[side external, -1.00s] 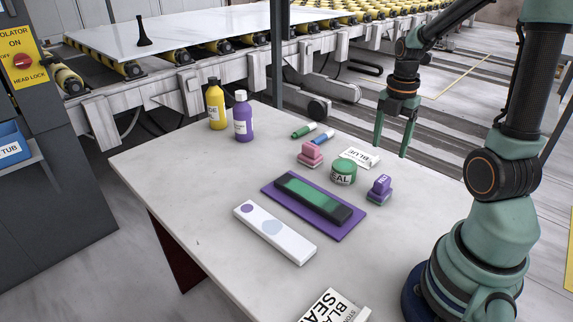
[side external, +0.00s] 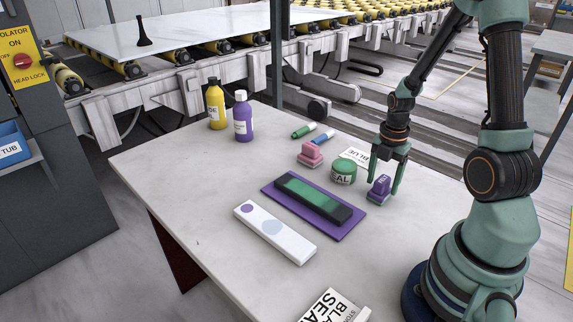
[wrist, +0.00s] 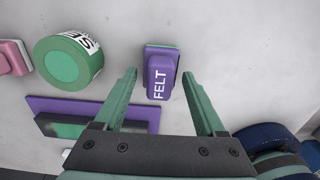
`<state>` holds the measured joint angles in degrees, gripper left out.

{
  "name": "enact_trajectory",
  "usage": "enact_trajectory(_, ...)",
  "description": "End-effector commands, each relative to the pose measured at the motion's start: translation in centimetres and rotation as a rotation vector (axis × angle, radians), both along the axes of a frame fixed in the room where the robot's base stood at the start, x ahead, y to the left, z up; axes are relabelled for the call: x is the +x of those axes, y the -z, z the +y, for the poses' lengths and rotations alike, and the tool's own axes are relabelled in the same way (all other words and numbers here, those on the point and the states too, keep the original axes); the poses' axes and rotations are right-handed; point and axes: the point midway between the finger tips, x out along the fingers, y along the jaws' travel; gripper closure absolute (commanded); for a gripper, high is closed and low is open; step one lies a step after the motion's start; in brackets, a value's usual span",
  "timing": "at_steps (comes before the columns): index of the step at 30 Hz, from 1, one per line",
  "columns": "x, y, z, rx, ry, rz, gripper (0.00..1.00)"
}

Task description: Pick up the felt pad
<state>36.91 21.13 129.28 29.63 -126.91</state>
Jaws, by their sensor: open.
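In the wrist view the felt pad (wrist: 161,73) lies ahead of and between the fingertips. My gripper (side external: 385,175) is open and empty, its fingers pointing down close to the pad in the side view. In the wrist view my gripper (wrist: 160,80) has one finger to each side of the pad's near end, with gaps showing.
The green-lidded jar (side external: 343,173) stands close left of the pad. A purple mat (side external: 268,190) bears a green-and-black block (side external: 312,199). The slab's front left (side external: 190,200) is clear.

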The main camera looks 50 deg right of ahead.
Motion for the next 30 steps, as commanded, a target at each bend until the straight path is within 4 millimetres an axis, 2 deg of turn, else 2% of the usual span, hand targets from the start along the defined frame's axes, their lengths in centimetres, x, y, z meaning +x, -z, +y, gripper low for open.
enact_trajectory(7, 0.0, 0.1, 0.0, 0.000, 0.000, -0.001, 0.28)
enact_trajectory(11, 0.0, 0.1, 0.0, 0.000, 0.000, -0.001, 0.77)
enact_trajectory(12, 0.0, 0.1, 0.0, 0.000, 0.000, -0.001, 0.93)
enact_trajectory(13, 0.0, 0.1, 0.0, 0.000, 0.000, -0.001, 1.00)
enact_trajectory(23, 0.0, 0.0, 0.0, -0.001, 0.000, -0.001, 1.00)
enact_trajectory(30, 0.1, -1.4, -0.1, -0.003, 0.000, -0.005, 1.00)
